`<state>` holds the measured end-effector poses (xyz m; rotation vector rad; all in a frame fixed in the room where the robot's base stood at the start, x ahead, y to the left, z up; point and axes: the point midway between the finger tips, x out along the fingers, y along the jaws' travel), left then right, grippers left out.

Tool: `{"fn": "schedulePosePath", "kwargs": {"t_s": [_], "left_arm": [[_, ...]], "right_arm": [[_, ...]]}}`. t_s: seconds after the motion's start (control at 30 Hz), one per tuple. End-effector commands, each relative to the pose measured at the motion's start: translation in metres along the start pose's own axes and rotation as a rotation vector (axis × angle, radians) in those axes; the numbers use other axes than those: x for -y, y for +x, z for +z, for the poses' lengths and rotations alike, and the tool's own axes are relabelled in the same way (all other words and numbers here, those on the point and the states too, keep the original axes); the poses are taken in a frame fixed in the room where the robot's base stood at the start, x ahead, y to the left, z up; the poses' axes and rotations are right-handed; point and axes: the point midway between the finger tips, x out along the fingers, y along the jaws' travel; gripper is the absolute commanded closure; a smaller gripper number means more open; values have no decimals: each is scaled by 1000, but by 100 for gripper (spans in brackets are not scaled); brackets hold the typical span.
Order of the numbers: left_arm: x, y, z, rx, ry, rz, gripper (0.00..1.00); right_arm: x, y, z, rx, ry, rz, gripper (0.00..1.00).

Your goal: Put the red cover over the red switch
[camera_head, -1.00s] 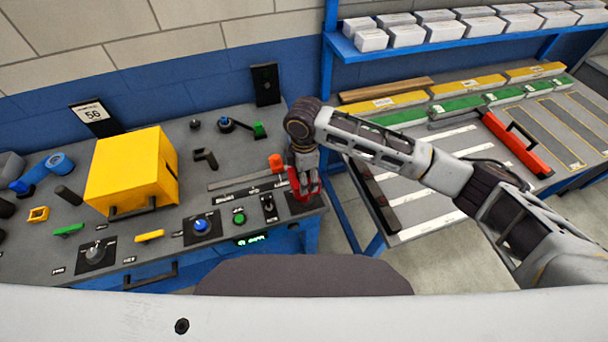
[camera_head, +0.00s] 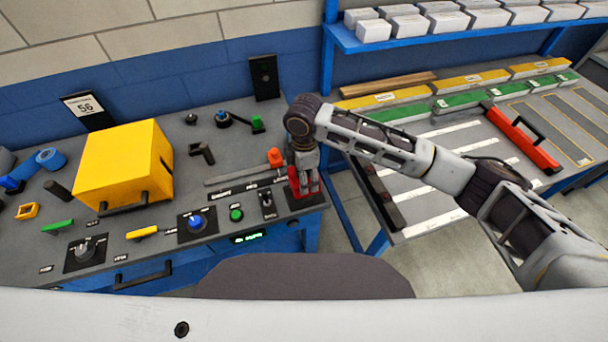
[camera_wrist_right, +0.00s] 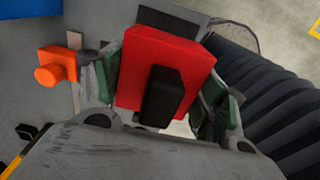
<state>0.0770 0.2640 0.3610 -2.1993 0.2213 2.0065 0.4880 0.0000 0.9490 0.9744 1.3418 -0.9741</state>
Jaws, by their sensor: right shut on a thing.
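The red cover (camera_wrist_right: 178,62) is a red block with a black handle, and it shows large in the right wrist view. My right gripper (camera_wrist_right: 165,90) is shut on it, with one finger on each side. In the head view my right gripper (camera_head: 303,176) points down at the panel's right front corner, and the red cover (camera_head: 304,186) sits between its fingers, over or on a dark plate (camera_head: 306,199). The red switch cannot be made out; the cover and gripper hide what lies beneath. My left gripper is not in view.
The orange knob (camera_head: 275,157) is close to the left of my gripper. A toggle switch (camera_head: 267,203), a green button (camera_head: 236,214) and a blue knob (camera_head: 195,223) lie along the panel's front. A yellow box (camera_head: 120,170) stands farther left. The panel's right edge is close.

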Motion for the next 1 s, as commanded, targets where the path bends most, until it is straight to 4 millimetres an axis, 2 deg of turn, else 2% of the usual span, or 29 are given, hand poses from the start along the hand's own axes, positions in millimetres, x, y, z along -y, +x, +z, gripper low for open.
{"fn": "schedulePosePath", "kwargs": {"t_s": [0.47, 1.0], "left_arm": [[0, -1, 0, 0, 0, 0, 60], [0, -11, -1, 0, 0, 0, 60]], "right_arm": [[0, -1, 0, 0, 0, 0, 55], [0, -2, 0, 0, 0, 1, 55]]}}
